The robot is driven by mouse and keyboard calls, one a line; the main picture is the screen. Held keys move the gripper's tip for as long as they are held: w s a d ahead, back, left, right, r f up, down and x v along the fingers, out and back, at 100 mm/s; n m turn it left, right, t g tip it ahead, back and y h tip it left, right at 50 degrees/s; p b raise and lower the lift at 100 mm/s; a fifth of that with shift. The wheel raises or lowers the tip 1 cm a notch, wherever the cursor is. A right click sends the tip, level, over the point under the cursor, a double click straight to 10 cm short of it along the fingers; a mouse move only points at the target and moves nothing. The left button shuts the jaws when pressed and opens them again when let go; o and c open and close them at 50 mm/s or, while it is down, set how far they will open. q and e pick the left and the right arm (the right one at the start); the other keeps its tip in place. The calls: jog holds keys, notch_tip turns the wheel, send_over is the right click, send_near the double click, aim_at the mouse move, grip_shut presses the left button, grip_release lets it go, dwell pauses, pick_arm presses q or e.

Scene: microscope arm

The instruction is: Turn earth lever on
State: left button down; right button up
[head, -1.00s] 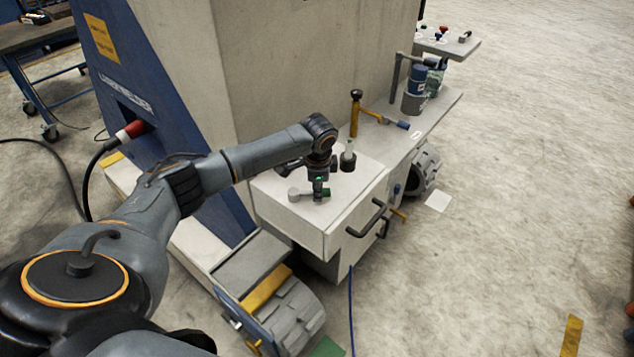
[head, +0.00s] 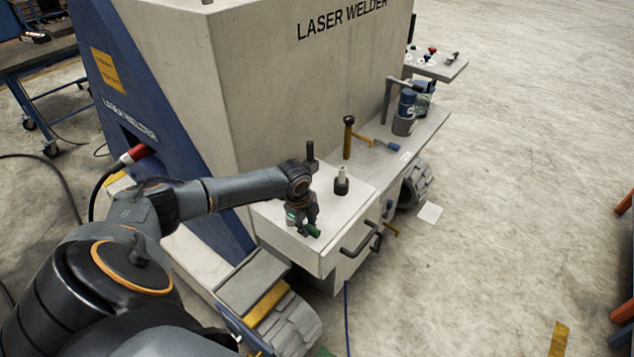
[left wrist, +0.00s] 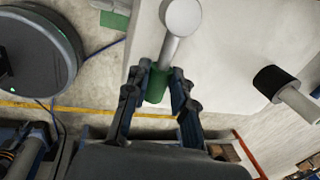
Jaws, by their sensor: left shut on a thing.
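The lever I take for the earth lever has a grey round hub and arm (left wrist: 182,17) and a green grip (left wrist: 157,86). It is on the white top of the box at the front of the laser welder. In the head view its green grip (head: 313,230) shows near the front edge of that top, and the hub is mostly hidden by my gripper. My left gripper (head: 304,220) is shut on the green grip. In the left wrist view its two fingers (left wrist: 160,83) lie on either side of the grip. My right gripper is not in view.
A black and white upright knob (head: 342,180) stands just right of the gripper. Dark drawer handles (head: 358,240) stick out in front. The floor to the right is mostly clear.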

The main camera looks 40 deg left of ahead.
pick_arm(q)
jog(key=shift+s, duration=0.15)
jog(key=shift+d, duration=0.1)
dwell(0.3)
jog(key=c, duration=1.1)
grip_release()
notch_tip(320, 180, up, 12)
jog(key=s, duration=0.2)
jog(key=shift+s, duration=0.15)
jog(key=shift+f, duration=0.15)
